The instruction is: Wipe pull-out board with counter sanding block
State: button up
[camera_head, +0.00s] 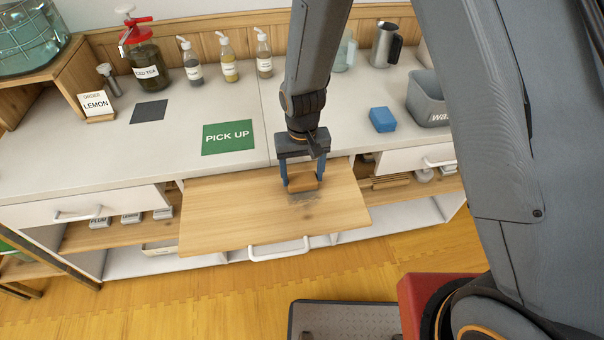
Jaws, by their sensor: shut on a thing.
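The pull-out board (230,215), a light wooden panel with a white handle at its front, stands extended from the counter. A greyish smudge (312,199) shows on it right of the middle. My gripper (302,182) points down over the board's rear middle, its blue fingers shut on an orange-brown sanding block (303,182). The block is at or just above the board, just behind the smudge; I cannot tell whether it touches. My arm hides part of the counter behind it.
On the counter (200,105) stand a blue block (382,119), a grey bin (427,100), a metal pitcher (384,46), pump bottles (228,60), a red-topped jar (144,62) and a green PICK UP sign (228,137). The board's left half is clear.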

jog(key=shift+s, duration=0.1)
jog(key=shift+s+d+p, duration=0.2)
jog(key=shift+s+p, duration=0.1)
jog(key=shift+s, duration=0.45)
jog(key=shift+s+d+p, duration=0.15)
jog(key=shift+s+p, duration=0.1)
jog(key=shift+s, duration=0.45)
jog(key=shift+s+d+p, duration=0.2)
jog(key=shift+s+p, duration=0.1)
jog(key=shift+s, duration=0.45)
jog(key=shift+s+d+p, duration=0.2)
jog(key=shift+s+p, duration=0.05)
jog(key=shift+s, duration=0.5)
jog(key=shift+s+d+p, duration=0.15)
jog(key=shift+s+p, duration=0.15)
jog(key=shift+s, duration=0.45)
jog(key=shift+s+d+p, duration=0.2)
jog(key=shift+s+p, duration=0.05)
jog(key=shift+s, duration=0.5)
jog(key=shift+r+p, duration=0.65)
jog(key=shift+r, duration=0.5)
notch_tip(320, 180, up, 5)
jog(key=shift+f, duration=0.15)
